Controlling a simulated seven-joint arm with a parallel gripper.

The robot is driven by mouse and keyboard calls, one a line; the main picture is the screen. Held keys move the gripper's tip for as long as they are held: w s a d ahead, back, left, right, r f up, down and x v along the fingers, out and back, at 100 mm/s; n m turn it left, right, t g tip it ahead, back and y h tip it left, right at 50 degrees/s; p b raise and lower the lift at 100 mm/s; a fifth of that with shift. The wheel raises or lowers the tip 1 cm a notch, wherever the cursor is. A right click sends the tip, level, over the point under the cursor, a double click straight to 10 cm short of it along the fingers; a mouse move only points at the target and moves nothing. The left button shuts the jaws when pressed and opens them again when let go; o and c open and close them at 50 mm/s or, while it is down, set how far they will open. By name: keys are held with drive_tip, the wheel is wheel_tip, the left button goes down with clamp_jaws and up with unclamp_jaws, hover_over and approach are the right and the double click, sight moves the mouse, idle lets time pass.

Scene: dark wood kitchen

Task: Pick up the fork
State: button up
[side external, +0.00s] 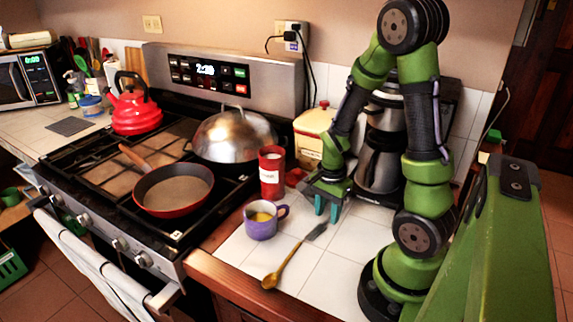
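A long utensil, which looks like the fork (293,256), lies on the white tiled counter (322,268). It has a grey flat head at the upper right and a yellow-brown handle end at the lower left. Its tines are too small to make out. My gripper (327,213) points down just above and beyond the grey head, near the coffee maker. Its two teal fingers are apart with nothing visible between them. The gripper appears apart from the fork, though the exact height is hard to tell.
A purple mug (261,225) with yellow contents stands left of the fork. A red can (271,180) stands behind it, and a steel coffee maker (378,165) stands behind my gripper. The stove (90,190) holds a red pan (165,205). Bare tiles lie around the fork.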

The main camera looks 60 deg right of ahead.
drive_tip(key=shift+f, duration=0.75)
drive_tip(key=shift+f, duration=0.15)
clamp_jaws()
